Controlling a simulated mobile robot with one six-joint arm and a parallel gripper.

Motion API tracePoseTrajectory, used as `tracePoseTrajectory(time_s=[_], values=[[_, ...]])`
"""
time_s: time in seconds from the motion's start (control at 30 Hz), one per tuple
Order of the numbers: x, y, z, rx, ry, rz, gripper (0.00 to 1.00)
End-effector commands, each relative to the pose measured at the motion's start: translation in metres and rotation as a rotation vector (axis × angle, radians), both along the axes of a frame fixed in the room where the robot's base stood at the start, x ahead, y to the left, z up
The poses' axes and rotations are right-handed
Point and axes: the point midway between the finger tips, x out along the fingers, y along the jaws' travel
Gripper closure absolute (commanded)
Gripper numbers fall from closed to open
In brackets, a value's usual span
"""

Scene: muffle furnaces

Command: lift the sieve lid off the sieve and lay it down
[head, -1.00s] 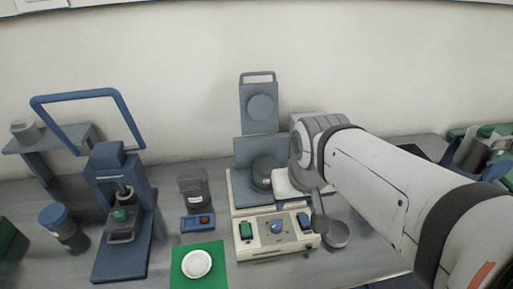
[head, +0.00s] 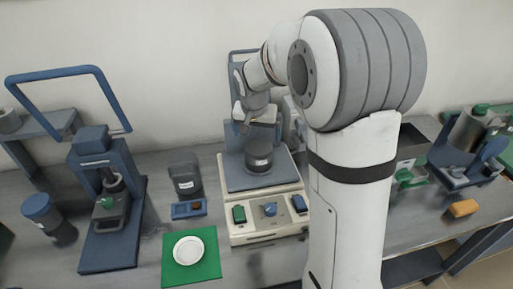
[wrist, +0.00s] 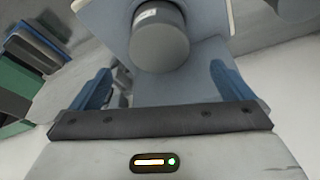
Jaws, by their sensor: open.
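The sieve (head: 258,163) is a dark grey cylinder standing upright on the blue-grey plate of a cream machine in the head view. Its lid (head: 259,147) appears to be the flat round top; the seam is too small to make out. In the wrist view the grey cylinder (wrist: 160,48) shows at the upper middle, with a small pale label. My gripper (head: 246,127) is above and slightly behind the sieve, apart from it. In the wrist view its blue fingers (wrist: 160,75) are spread wide and hold nothing, with the cylinder beyond and between them.
The cream machine (head: 266,230) has coloured controls in front. A labelled grey jar (head: 186,178) stands to its left, and a white dish (head: 188,250) lies on a green mat (head: 208,268). A blue press (head: 110,220) stands further left.

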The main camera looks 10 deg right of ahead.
Motion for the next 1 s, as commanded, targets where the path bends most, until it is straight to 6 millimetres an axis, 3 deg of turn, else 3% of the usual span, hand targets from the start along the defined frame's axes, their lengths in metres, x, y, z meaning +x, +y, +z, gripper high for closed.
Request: tracePoseTrajectory(time_s=[0.5, 0.8, 1.0], values=[[0.018, -0.009, -0.061, 0.0, 0.006, 0.001, 0.0], [0.02, -0.009, -0.066, 0.0, 0.001, 0.003, 0.01], [0.02, -0.009, -0.065, 0.0, 0.001, 0.003, 0.17]])
